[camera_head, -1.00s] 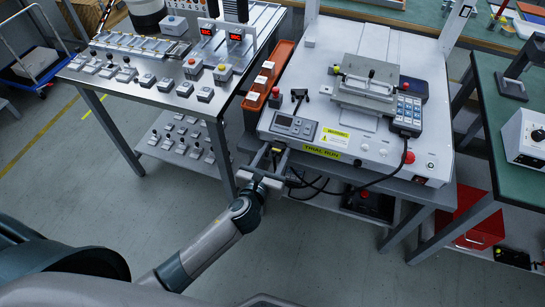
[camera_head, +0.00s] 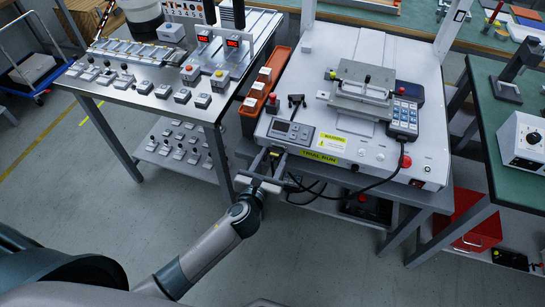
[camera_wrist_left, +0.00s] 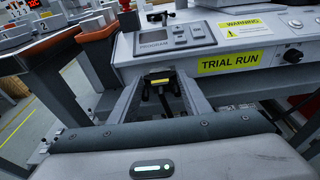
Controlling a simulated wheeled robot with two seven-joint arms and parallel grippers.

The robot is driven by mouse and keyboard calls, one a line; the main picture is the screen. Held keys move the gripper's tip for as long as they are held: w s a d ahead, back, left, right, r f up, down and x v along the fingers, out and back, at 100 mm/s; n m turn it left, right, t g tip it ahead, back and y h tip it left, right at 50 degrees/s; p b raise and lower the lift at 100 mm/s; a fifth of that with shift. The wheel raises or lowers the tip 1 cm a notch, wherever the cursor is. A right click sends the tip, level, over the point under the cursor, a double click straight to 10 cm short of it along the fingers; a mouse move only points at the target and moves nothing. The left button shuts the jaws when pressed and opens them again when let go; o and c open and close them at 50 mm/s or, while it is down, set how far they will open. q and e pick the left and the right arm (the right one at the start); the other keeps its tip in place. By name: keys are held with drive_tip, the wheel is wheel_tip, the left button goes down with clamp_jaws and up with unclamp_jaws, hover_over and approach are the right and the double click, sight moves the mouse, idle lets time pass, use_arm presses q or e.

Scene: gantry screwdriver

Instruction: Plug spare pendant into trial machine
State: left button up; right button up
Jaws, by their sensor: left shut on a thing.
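The trial machine (camera_head: 350,178) is a white unit with a yellow TRIAL RUN label, which also shows in the left wrist view (camera_wrist_left: 228,63). A grey pendant (camera_head: 403,119) with blue keys lies on its top at the right. A black cable runs from the pendant over the front edge and back left towards my gripper. My left gripper (camera_head: 273,158) is at the machine's front left corner. In the left wrist view my left gripper (camera_wrist_left: 162,84) is shut on a black connector (camera_wrist_left: 159,82) with a yellow mark, close to the front face. I cannot tell whether it is seated. My right gripper is not in view.
An orange bin rack (camera_head: 255,103) stands close left of the machine. A bench with several switch boxes (camera_head: 163,91) is further left. A green-topped table (camera_head: 480,82) stands at the right. Dark cables hang below the machine's front edge.

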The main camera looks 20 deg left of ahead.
use_arm(q)
drive_tip(key=shift+p, duration=0.65)
idle(1.5)
drive_tip(key=shift+w, duration=0.5)
idle(1.0)
drive_tip(key=o, duration=1.2)
drive_tip(key=shift+s+r, duration=0.1)
drive_tip(key=shift+s, duration=0.05)
drive_tip(key=shift+s+r+p, duration=0.25)
drive_tip(key=shift+s+p, duration=0.3)
drive_tip(key=shift+s, duration=0.75)
drive_tip(key=shift+s+r+p, duration=0.25)
drive_tip(key=shift+s+p, duration=0.25)
drive_tip(key=shift+s, duration=0.75)
